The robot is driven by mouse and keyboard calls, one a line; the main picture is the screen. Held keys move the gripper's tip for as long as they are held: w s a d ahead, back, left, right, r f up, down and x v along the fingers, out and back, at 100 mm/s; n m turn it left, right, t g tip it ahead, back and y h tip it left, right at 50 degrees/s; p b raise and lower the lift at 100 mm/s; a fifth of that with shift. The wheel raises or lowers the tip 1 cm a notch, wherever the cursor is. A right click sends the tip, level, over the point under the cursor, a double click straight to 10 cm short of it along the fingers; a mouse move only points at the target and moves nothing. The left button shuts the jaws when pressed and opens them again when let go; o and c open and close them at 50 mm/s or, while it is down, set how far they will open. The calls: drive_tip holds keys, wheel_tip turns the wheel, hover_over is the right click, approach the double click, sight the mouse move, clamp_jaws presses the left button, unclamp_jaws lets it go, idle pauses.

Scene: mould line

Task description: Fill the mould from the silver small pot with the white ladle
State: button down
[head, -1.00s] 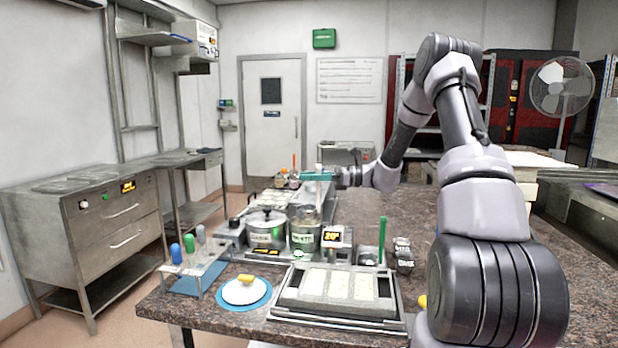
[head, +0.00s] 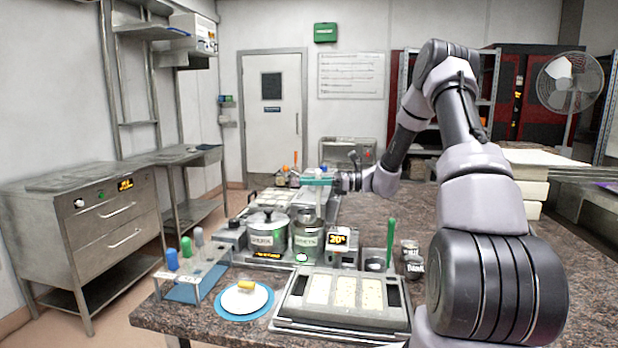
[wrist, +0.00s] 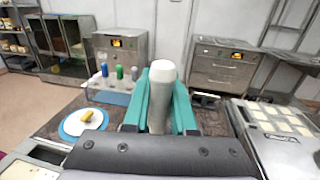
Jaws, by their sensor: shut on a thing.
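My gripper (head: 318,181) has teal fingers shut on the pale handle of the white ladle (wrist: 161,92), which stands upright between them in the wrist view. In the head view the gripper is above the right-hand silver pot (head: 307,240), which has a label on its front. The ladle's lower end is hidden, so I cannot tell how deep it is. A second silver pot (head: 267,236) with a lid stands just left. The mould (head: 291,312) is a grey tray with pale speckled cavities, in front of the pots.
A white plate (head: 235,302) with a yellow piece lies on a blue mat, left of the mould. A rack (head: 194,284) holds blue, green and grey-handled tools. A green-handled tool (head: 391,238) stands right of the lit display (head: 339,239). Dark jars (head: 412,262) stand further right.

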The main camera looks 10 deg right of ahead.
drive_tip(key=shift+f, duration=4.15)
wheel_tip(320, 180, up, 10)
drive_tip(key=shift+r, duration=0.25)
drive_tip(key=shift+s, duration=0.1)
idle(0.4)
